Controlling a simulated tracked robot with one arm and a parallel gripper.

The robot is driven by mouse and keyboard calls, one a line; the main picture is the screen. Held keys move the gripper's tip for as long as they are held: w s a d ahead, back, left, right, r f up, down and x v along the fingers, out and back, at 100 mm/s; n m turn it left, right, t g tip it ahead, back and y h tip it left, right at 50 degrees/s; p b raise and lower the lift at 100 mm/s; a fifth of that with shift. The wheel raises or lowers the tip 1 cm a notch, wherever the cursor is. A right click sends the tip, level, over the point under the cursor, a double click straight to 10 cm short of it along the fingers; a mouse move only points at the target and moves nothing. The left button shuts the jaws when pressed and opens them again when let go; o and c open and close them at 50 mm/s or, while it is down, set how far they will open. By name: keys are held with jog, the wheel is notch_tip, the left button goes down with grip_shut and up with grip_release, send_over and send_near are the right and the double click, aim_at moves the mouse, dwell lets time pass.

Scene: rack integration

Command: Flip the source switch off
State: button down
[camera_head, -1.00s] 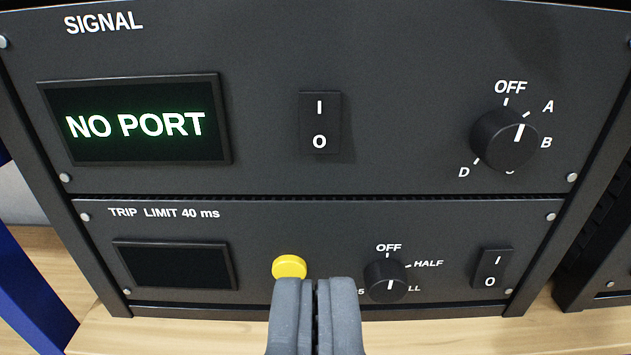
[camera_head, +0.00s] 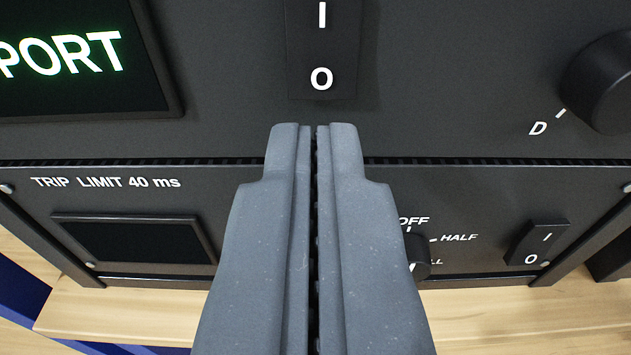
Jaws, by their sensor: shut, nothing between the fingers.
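A black rocker switch (camera_head: 321,50) marked I above and O below sits on the upper SIGNAL panel; its top is cut off by the picture edge. My gripper (camera_head: 314,128) is shut and empty, its fingertips in the picture just below the O end of this rocker. I cannot tell whether the fingers touch the panel. A second I/O rocker (camera_head: 538,243) sits at the right of the lower TRIP LIMIT panel. No label reading "source" shows, and I cannot tell which way either rocker is tilted.
The upper panel's lit screen (camera_head: 70,60) reads PORT, partly cut off. A large knob (camera_head: 603,80) stands out at the upper right. The lower panel has a dark screen (camera_head: 135,242) and a small knob (camera_head: 420,256) partly behind my gripper. A wooden surface (camera_head: 500,312) lies below.

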jog(key=w, duration=0.2)
jog(key=w+b, duration=0.1)
jog(key=w, duration=0.1)
jog(key=shift+f, duration=0.4)
jog(key=shift+w+r, duration=0.1)
jog(key=shift+w, duration=0.3)
jog(key=shift+w+a, duration=0.1)
jog(key=shift+a, duration=0.2)
jog(key=shift+d, duration=0.3)
jog(key=shift+s+f, duration=0.2)
jog(key=shift+s, duration=0.4)
send_near(315, 81)
jog(key=w+f, duration=0.1)
jog(key=f, duration=0.1)
jog(key=s+f+p, duration=0.1)
jog(key=s+p, duration=0.1)
jog(key=s, duration=0.6)
